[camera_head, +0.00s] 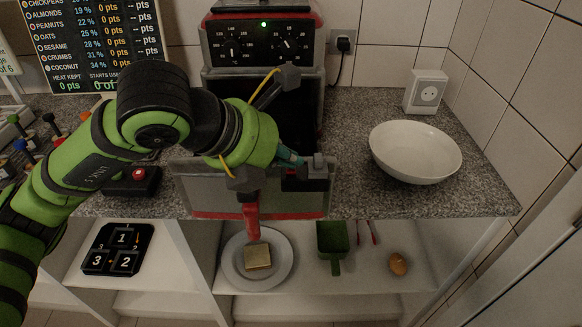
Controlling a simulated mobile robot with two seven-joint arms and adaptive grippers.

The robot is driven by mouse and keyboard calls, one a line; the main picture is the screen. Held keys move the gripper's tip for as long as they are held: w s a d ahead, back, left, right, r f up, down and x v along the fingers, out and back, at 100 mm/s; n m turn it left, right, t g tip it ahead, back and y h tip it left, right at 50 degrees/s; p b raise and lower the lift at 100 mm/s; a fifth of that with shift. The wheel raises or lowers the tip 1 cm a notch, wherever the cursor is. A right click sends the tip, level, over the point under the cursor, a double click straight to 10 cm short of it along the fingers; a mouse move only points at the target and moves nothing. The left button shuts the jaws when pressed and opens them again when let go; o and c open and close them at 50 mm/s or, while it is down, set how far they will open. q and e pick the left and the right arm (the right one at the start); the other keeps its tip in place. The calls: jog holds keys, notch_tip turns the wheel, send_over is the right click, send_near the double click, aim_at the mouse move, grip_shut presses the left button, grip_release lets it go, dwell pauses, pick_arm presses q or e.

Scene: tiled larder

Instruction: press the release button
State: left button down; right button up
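A red button (139,174) on a black box (128,188) stands on the speckled counter at the left, just beneath my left forearm. Its top shows; the arm hides the area behind it. My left gripper (283,141) is right of it and apart from it, in front of the oven and above its lowered door. Its dark-tipped fingers are spread, with yellow and teal parts, and I see nothing held between them. A red piece (251,217) hangs below it; I cannot tell if it belongs to the gripper. My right gripper is not in view.
The oven (262,45) has dials and a green light; its lowered door (200,190) overhangs the counter edge. A white bowl (415,152) stands at the right. Below are a plate (232,270) with a bread-like square, a green scoop (332,238) and an egg (398,264).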

aim_at(288, 172)
pick_arm(q)
jog(key=shift+f+b, duration=0.3)
jog(key=shift+b, duration=0.05)
jog(key=shift+r, duration=0.1)
dwell(0.5)
jog(key=shift+r+p, duration=0.3)
jog(key=shift+r, duration=0.5)
jog(key=shift+r+p, duration=1.25)
jog(key=shift+r, duration=1.3)
